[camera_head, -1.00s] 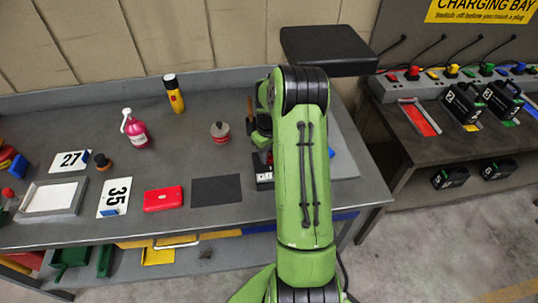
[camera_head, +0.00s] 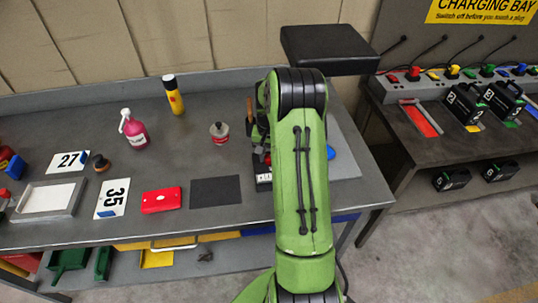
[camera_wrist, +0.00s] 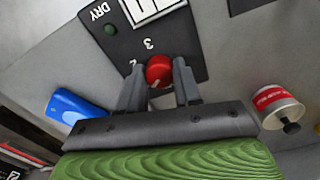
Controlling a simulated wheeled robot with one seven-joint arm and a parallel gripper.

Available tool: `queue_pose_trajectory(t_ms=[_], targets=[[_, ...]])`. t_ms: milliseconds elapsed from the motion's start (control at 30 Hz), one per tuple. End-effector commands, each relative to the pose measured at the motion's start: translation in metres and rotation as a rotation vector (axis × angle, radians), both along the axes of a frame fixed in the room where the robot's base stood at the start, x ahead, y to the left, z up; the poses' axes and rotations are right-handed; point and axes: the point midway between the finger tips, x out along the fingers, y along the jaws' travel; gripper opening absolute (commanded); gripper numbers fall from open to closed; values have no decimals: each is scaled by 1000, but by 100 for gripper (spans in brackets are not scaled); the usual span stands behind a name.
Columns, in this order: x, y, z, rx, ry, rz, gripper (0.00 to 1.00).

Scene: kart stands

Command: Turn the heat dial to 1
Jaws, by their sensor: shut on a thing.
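The heat dial is a round red knob (camera_wrist: 159,71) on a dark panel (camera_wrist: 185,48) in the wrist view. The digit 3 is printed beside it, with another digit partly visible to the left; I cannot make out a 1. A small pale mark shows at the knob's lower edge, but I cannot be sure of the setting. My gripper (camera_wrist: 158,80) is shut on the knob, one finger on each side.
In the wrist view, a blue object (camera_wrist: 73,106) lies left and a red-labelled can (camera_wrist: 274,106) right of my gripper. In the head view, a pink bottle (camera_head: 134,132), a yellow torch (camera_head: 173,95) and a red case (camera_head: 161,200) stand farther left on the bench (camera_head: 75,120).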

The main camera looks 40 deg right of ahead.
Motion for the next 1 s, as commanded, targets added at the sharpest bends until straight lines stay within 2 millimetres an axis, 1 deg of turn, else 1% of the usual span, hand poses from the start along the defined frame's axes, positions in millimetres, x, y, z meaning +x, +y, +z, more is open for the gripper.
queue_pose_trajectory(t_ms=[567,600,667,700,733,1000], targets=[[1,-1,2,-4,-5,-28,3],[1,-1,1,-4,-5,-28,39],[1,-1,1,-3,-4,-28,49],[1,-1,1,-3,-4,-28,55],[1,-1,1,-2,-3,-28,59],[0,0,1,-2,-1,-27,59]])
